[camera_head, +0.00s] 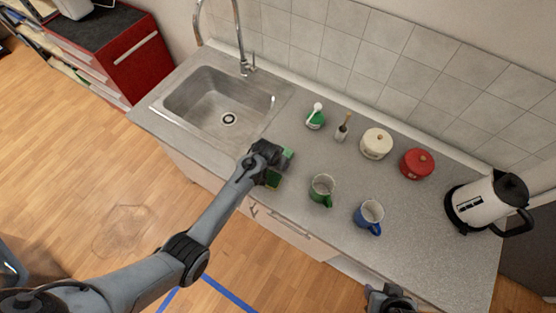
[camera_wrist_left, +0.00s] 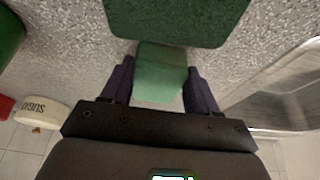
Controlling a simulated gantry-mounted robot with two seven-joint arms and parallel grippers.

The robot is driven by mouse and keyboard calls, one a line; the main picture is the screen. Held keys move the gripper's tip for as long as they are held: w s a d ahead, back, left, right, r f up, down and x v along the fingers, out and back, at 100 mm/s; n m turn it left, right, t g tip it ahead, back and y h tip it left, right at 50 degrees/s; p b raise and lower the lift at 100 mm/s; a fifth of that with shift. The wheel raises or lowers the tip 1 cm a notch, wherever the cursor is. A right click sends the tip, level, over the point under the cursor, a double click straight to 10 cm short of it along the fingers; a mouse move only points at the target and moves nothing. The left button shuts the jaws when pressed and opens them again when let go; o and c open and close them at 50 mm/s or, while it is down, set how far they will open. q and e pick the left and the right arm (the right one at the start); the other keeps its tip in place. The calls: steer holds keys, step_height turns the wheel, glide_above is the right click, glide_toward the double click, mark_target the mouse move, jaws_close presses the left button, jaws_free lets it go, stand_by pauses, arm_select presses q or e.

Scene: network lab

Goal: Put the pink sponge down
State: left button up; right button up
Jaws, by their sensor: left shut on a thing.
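No pink sponge shows in either view. My left gripper (camera_head: 272,158) is over the counter's front part, just right of the sink. In the left wrist view my left gripper (camera_wrist_left: 159,86) is shut on a light green block (camera_wrist_left: 160,58), which also shows in the head view (camera_head: 288,154). A dark green sponge-like pad (camera_wrist_left: 178,18) lies just beyond the block; it also shows in the head view (camera_head: 273,179), partly hidden by my gripper. I cannot tell whether block and pad touch. My right gripper (camera_head: 390,297) is at the bottom edge, its fingers unclear.
The sink (camera_head: 215,104) with its tap (camera_head: 243,62) is left. A green mug (camera_head: 322,190) and blue mug (camera_head: 369,216) stand right of my left gripper. Behind are a green-and-white bottle (camera_head: 315,117), brush (camera_head: 342,128), cream pot (camera_head: 376,144), red pot (camera_head: 417,164) and kettle (camera_head: 485,204).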

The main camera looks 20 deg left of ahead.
arm_select(q)
steer(key=o, duration=1)
steer(key=shift+s+r, duration=0.15)
steer(key=shift+r, duration=0.4)
steer(key=d+v, duration=0.1)
steer(key=v, duration=0.9)
steer(key=shift+g+y, duration=0.3)
steer(key=shift+g, duration=0.1)
steer(key=s+a+r, duration=0.1)
steer(key=s+r, duration=0.1)
steer(key=s, duration=0.7)
steer(key=s+a+r, duration=0.1)
steer(key=s+r, duration=0.1)
steer(key=s, duration=0.7)
steer(key=s+a+r, duration=0.1)
steer(key=s+r, duration=0.1)
steer(key=s, duration=0.7)
steer(key=shift+s+a+p, duration=0.3)
steer(key=shift+s+p, duration=0.05)
steer(key=shift+p, duration=0.05)
